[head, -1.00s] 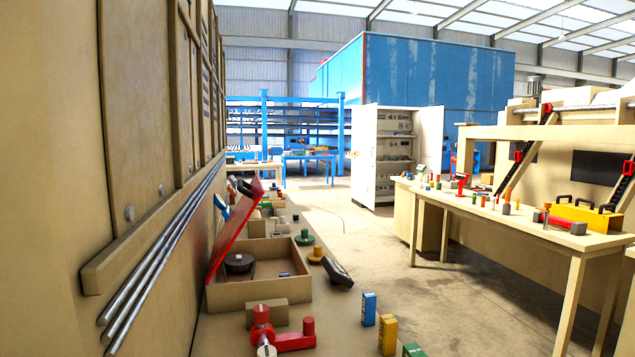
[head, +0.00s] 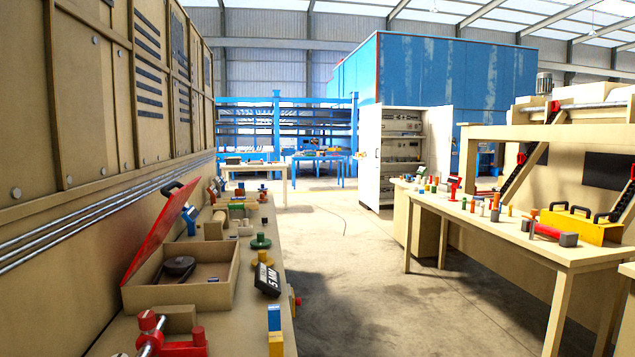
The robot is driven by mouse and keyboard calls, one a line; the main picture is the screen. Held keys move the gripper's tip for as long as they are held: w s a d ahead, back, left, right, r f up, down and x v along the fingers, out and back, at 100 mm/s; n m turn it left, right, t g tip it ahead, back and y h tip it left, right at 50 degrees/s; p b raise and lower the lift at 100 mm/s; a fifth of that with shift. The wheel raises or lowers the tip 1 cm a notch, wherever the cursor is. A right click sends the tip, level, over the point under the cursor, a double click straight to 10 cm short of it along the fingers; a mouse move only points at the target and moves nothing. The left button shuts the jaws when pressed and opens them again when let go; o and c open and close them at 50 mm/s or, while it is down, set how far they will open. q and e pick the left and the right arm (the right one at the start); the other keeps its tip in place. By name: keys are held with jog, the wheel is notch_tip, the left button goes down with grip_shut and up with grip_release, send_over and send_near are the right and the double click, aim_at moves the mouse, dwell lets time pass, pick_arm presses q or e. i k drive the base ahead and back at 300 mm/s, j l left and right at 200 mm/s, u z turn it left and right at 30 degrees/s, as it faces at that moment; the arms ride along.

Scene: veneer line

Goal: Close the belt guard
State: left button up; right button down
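The belt guard is a red lid (head: 155,232) standing tilted open on the left side of a tan open-topped box (head: 208,295) on the left bench. A dark handle (head: 177,188) shows near its upper edge. A dark round pulley or belt part (head: 178,267) lies exposed inside the box. Neither of my grippers is in view.
The machine wall (head: 100,180) with metal rails runs close along the left bench. A red clamp-like part (head: 150,322), a black sign (head: 267,280) and a green knob (head: 261,241) surround the box. The floor (head: 340,260) between the benches is clear.

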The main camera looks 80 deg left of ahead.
aim_at(176, 201)
jog(key=i+j+u, duration=0.15)
jog(key=i+u, duration=0.5)
jog(key=u, duration=0.15)
jog(key=i+u, duration=0.3)
jog(key=u, duration=0.15)
jog(key=i+l+u, duration=0.15)
jog(key=i+u, duration=0.25)
jog(key=i+j+u, duration=0.15)
jog(key=u, duration=0.3)
jog(key=i+u, duration=0.65)
jog(key=u, duration=0.2)
jog(key=i+l+u, duration=0.15)
jog(key=u, duration=0.3)
jog(key=i+j+u, duration=0.1)
jog(key=u, duration=0.35)
jog(key=i+u, duration=0.3)
jog(key=u, duration=0.15)
jog(key=i+u, duration=0.2)
jog(key=u, duration=0.25)
jog(key=i+l+u, duration=0.1)
jog(key=u, duration=0.3)
jog(key=i+u, duration=0.2)
jog(key=i+l, duration=0.05)
